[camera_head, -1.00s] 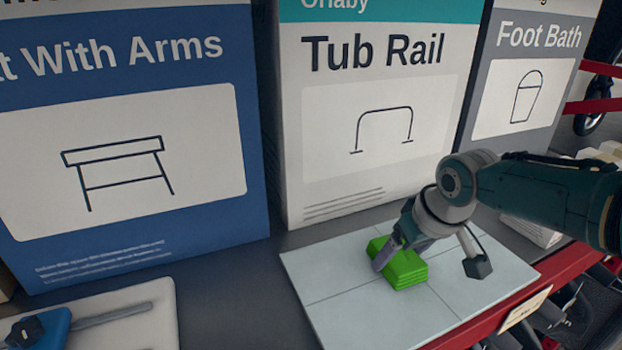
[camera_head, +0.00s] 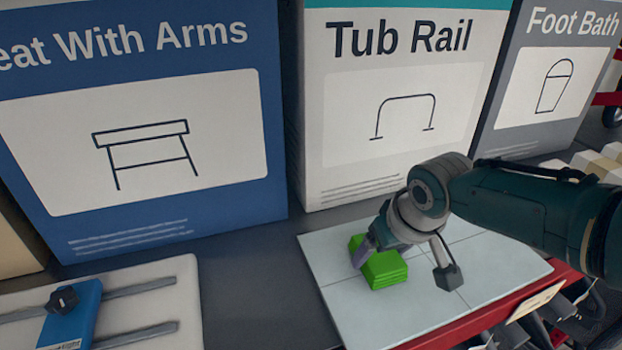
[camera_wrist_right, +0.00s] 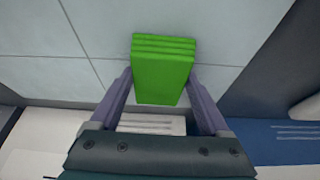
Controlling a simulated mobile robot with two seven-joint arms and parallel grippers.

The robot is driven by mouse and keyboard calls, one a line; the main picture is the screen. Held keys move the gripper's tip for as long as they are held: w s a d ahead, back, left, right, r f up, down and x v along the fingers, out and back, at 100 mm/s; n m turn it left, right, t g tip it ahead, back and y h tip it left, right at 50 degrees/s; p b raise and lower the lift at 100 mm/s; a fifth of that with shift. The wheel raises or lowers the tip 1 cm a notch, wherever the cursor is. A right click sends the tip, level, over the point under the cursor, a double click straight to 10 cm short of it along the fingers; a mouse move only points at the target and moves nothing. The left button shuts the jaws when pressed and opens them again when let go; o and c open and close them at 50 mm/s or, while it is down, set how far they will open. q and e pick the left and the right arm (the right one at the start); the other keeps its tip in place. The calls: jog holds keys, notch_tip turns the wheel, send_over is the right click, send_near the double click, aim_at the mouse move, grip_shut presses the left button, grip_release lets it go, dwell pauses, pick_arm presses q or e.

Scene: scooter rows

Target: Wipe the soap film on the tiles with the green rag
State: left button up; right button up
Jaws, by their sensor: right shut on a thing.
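The green rag (camera_head: 384,272) is a folded, layered block on the pale tiles (camera_head: 335,290), left of their middle. My right gripper (camera_head: 366,257) is shut on it from above. In the right wrist view the rag (camera_wrist_right: 162,72) sits between the two purple-grey fingers (camera_wrist_right: 160,95), with the tiles (camera_wrist_right: 100,25) beneath or behind it. Whether the rag touches the tiles is hard to tell. No soap film stands out on the tiles. My left gripper is not in view.
Tall boxes stand behind the tiles: a blue one (camera_head: 140,215), a white Tub Rail box (camera_head: 400,150) and a grey Foot Bath box (camera_head: 545,110). A white board with grey rails (camera_head: 180,285) lies at the left. A red shelf edge (camera_head: 460,328) runs along the front.

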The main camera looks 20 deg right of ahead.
aim_at(341, 271)
jog(key=shift+w+a+f, duration=0.1)
jog(key=shift+a, duration=3.05)
notch_tip(341, 271, up, 6)
jog(key=p, duration=0.6)
jog(key=shift+w, duration=0.1)
jog(key=shift+p, duration=0.3)
notch_tip(341, 271, up, 3)
jog(key=p, duration=0.3)
